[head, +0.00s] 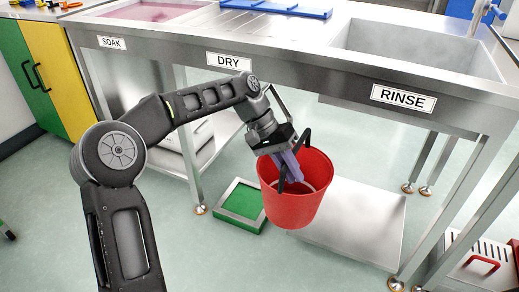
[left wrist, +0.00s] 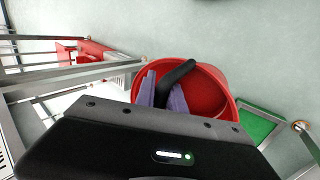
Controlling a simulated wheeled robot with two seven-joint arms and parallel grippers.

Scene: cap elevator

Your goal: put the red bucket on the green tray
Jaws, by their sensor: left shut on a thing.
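The red bucket (head: 292,206) hangs from my left gripper (head: 289,178) in the head view. It looks upright and appears held above the floor. The gripper is shut on the bucket's black handle, which also shows between the purple fingers in the left wrist view (left wrist: 178,72). The green tray (head: 243,200), a green pad with a pale rim, lies on the floor just left of and behind the bucket. The bucket hides a little of its right side. In the left wrist view the tray (left wrist: 257,124) shows right of the bucket (left wrist: 215,95). My right gripper is not in view.
A steel sink bench (head: 300,62) with SOAK, DRY and RINSE signs stands behind; its legs (head: 192,160) flank the tray. A low steel shelf (head: 355,215) lies right of the bucket.

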